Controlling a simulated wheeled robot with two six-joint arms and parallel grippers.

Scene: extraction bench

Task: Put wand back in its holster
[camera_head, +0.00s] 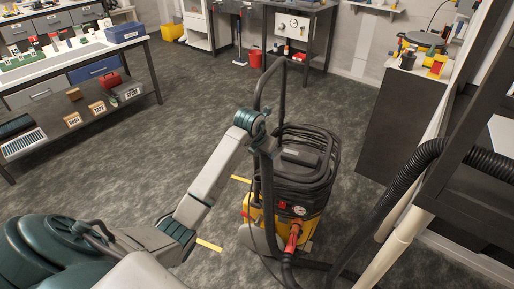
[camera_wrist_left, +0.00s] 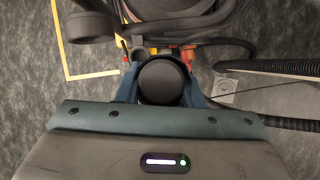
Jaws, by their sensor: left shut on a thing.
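The yellow and black vacuum cleaner (camera_head: 300,165) stands on the floor with a black hose coiled around its top. My left gripper (camera_head: 268,146) is beside it, shut on the dark wand (camera_head: 266,195), which stands nearly upright along the cleaner's left side. In the left wrist view the wand (camera_wrist_left: 162,82) shows as a round black end between the blue fingers of the gripper (camera_wrist_left: 162,92). I cannot clearly make out the holster; the wand's lower end is hard to separate from the cleaner and hose. My right gripper is out of view.
Yellow tape (camera_head: 208,244) marks the floor by the cleaner. A thick ribbed black hose (camera_head: 400,180) and pale pipes (camera_head: 398,243) stand at the right. A dark cabinet (camera_head: 385,130) is behind them. A workbench (camera_head: 80,62) stands at the left, with open floor between.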

